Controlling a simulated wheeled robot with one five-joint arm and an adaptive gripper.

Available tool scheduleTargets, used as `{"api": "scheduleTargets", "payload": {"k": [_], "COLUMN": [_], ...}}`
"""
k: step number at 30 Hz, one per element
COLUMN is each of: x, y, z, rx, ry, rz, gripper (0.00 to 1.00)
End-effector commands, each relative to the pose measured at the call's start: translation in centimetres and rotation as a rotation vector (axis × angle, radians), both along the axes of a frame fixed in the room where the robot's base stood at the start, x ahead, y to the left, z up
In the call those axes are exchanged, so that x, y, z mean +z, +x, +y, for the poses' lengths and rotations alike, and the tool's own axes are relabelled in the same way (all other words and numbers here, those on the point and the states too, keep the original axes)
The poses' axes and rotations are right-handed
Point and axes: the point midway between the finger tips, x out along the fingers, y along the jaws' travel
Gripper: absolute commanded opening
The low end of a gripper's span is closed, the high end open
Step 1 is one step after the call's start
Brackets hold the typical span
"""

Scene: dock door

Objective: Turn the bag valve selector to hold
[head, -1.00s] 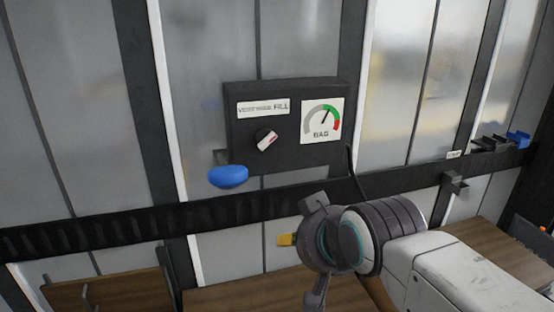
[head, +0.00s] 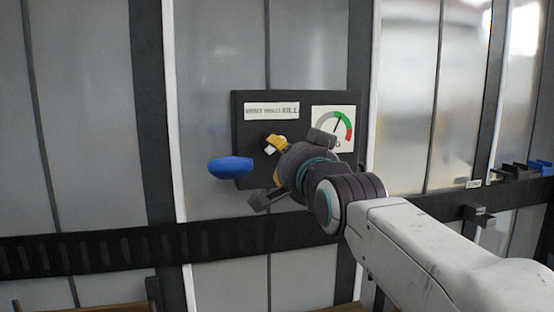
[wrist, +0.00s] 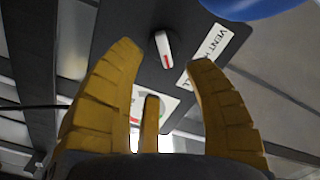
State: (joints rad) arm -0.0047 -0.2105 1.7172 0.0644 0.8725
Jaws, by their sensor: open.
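The bag valve selector is a white knob with a red mark at one end. The wrist view shows the knob (wrist: 164,48) ahead of and between my fingertips, apart from them. Its red end points down in that view, toward the FILL side of the label. In the head view my gripper (head: 280,146) is in front of the dark panel (head: 240,128) and mostly covers the knob. The label (head: 271,110) reads VENT, HOLD, FILL; in the wrist view a finger covers part of it. My gripper (wrist: 163,58) is open and empty.
A gauge (head: 343,122) sits right of the knob, its needle near the start of the green, partly covered by my gripper. A blue rounded handle (head: 231,167) sticks out at the panel's lower left. A dark rail (head: 90,250) runs below.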

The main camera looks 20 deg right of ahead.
Motion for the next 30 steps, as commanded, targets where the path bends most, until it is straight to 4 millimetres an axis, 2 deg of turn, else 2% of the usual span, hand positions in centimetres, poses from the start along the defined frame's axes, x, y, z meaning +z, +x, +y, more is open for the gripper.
{"api": "scheduleTargets", "payload": {"k": [9, 15, 21, 30], "x": [0.2, 0.1, 0.1, 0.0], "y": [4.0, 5.8, 6.7, 6.7], "z": [0.0, 0.0, 0.0, 0.0], "rx": [-0.001, -0.001, -0.001, -0.001], "ry": [0.001, 0.000, 0.000, 0.000], "rz": [0.001, -0.001, -0.001, -0.001], "gripper": [0.48, 0.48, 0.48, 0.48]}}
